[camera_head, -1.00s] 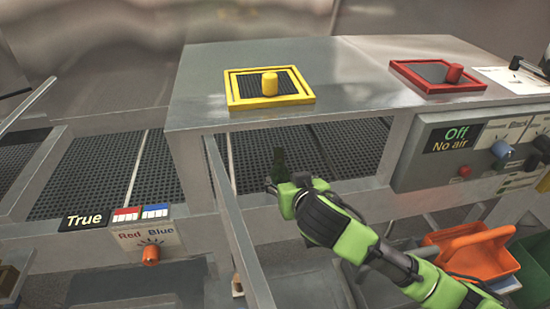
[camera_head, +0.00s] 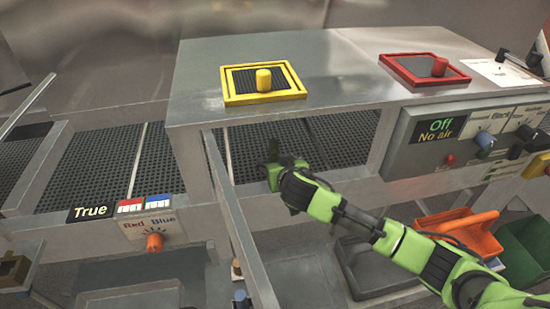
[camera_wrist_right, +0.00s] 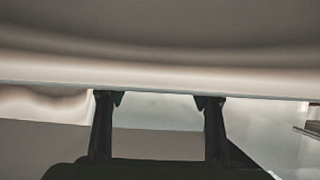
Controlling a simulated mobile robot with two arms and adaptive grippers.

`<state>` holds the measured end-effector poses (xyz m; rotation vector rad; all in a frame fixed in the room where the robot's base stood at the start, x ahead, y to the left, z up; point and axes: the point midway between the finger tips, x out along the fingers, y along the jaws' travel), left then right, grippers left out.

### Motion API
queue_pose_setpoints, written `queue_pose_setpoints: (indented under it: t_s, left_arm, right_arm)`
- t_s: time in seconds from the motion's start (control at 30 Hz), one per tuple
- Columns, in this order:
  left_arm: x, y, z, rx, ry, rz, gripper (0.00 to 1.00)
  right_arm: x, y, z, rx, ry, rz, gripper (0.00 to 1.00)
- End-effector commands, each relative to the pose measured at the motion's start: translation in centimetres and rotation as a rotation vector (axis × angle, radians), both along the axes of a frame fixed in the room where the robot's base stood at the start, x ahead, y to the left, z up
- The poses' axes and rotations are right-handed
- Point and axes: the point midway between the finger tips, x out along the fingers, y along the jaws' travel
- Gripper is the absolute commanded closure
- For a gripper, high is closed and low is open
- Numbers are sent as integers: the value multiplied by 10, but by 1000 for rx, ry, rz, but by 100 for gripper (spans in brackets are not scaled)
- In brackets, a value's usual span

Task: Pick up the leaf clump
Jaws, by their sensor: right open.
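I cannot make out a leaf clump in either view. My right gripper (camera_head: 279,157) reaches into the open front under the metal table top, above the dark perforated mesh floor (camera_head: 345,135). In the right wrist view its two dark fingers (camera_wrist_right: 158,100) stand well apart with nothing between them. Behind them is only a blurred grey and pale surface. My gripper and wrist hide part of the mesh. My left gripper is not in view.
The metal top (camera_head: 330,65) overhangs the opening and carries a yellow-framed hatch (camera_head: 290,96) and a red-framed hatch (camera_head: 461,80). A metal divider (camera_head: 235,215) stands left of my gripper. A control panel (camera_head: 425,155) is at right. Orange (camera_head: 480,238) and green (camera_head: 528,250) bins sit below.

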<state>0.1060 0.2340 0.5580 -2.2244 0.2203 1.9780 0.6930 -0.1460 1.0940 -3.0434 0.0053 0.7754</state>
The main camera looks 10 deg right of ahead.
Motion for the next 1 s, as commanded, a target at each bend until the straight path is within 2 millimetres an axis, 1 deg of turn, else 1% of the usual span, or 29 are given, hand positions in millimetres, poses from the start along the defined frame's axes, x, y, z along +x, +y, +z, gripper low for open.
queue_pose_setpoints:
  t_s: [0.03,0.1,0.23,0.4,0.6,0.63,0.8,1.0]
  left_arm:
    - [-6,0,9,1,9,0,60]
    - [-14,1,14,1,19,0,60]
    - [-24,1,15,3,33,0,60]
    - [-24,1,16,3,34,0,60]
    - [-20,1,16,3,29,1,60]
    - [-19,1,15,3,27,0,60]
    - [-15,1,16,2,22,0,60]
    - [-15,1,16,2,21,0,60]
  right_arm:
    - [6,0,2,-2,1,-1,42]
    - [13,0,-2,-3,1,-1,42]
    - [24,0,-10,-1,0,-2,42]
    - [30,0,-16,-1,0,0,42]
    - [30,0,-16,0,0,-1,42]
    - [30,0,-16,0,0,-1,44]
    - [30,0,-16,0,0,-1,88]
    - [30,0,-16,0,0,0,88]
